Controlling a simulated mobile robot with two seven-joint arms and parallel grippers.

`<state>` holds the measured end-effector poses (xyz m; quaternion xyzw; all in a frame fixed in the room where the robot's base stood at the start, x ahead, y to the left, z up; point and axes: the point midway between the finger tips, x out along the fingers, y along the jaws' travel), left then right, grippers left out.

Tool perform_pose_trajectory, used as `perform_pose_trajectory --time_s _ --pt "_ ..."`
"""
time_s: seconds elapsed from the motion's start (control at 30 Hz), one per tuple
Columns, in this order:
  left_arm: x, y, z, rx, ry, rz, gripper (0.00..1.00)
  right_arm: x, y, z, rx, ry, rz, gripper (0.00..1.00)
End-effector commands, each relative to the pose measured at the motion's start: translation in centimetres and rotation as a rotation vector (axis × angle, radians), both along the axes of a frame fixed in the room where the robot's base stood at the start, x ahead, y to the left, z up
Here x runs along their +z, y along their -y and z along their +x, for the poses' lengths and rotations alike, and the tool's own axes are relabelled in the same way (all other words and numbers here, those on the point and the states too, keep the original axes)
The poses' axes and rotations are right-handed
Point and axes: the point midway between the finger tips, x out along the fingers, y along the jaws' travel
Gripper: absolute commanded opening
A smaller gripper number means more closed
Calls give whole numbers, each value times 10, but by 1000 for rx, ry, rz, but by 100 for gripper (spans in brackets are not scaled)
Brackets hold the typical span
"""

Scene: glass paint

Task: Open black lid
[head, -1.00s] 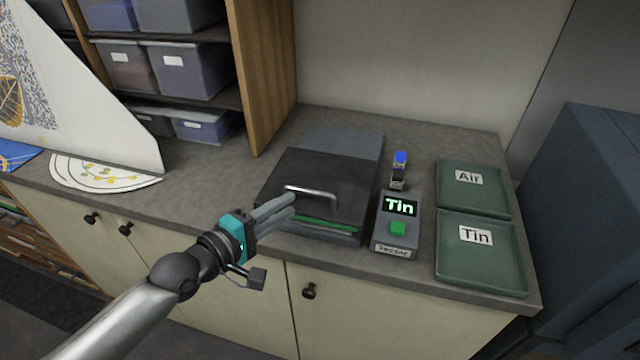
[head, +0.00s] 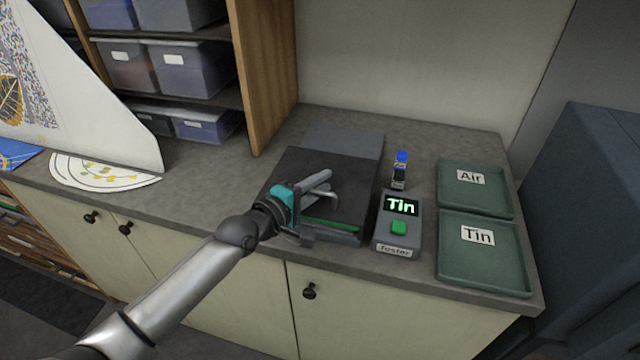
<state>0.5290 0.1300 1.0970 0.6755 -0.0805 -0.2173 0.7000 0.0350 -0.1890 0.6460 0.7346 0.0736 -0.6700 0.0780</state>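The black lid (head: 349,176) lies flat, closed over a low box on the counter. A metal bar handle (head: 334,196) is on its top, mostly hidden by my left gripper. My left gripper (head: 326,183) comes in from the left and is over the front of the lid, with its fingers at the handle. The two fingers show apart, so it looks open; whether they touch the handle I cannot tell. A green strip (head: 330,225) shows along the box's front. My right gripper is not in view.
A grey tester (head: 385,236) with a "Tin" display and a small blue-capped bottle (head: 399,172) stand close right of the box. Green trays marked Air (head: 498,204) and Tin (head: 487,264) lie farther right. A wooden shelf side (head: 262,75) rises behind left.

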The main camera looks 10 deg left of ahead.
Motion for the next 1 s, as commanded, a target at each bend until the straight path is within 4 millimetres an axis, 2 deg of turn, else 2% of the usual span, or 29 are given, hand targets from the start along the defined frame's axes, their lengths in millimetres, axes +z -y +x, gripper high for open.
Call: perform_pose_trajectory --time_s 0.2,0.43,1.0 --pt "0 0 0 0 0 0 26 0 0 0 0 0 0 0" --pt "0 0 0 0 1 0 0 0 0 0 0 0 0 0" --pt "0 0 0 0 0 0 0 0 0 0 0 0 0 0"
